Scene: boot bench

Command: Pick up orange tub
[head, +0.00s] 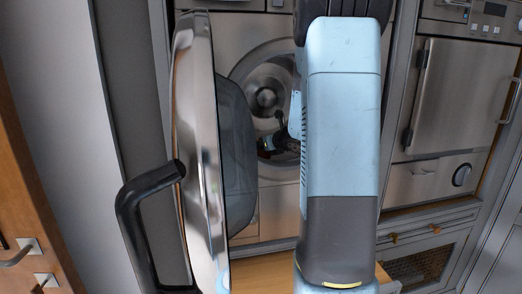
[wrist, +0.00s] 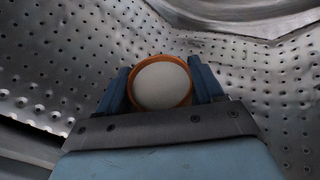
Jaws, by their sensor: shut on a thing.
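The orange tub (wrist: 162,107) shows in the wrist view as a round thing with an orange rim and a pale top or inside. It sits between the two blue fingers of my gripper (wrist: 161,88), which are shut on it. In the head view my gripper (head: 281,132) is small and dark inside the washing machine's drum opening, partly hidden by my arm. The tub is too small and dark to make out surely there.
A perforated metal drum (wrist: 60,60) surrounds my gripper. The washing machine's round door (head: 205,150) stands open at the left with a black handle (head: 130,205). A metal oven-like appliance (head: 455,95) is at the right.

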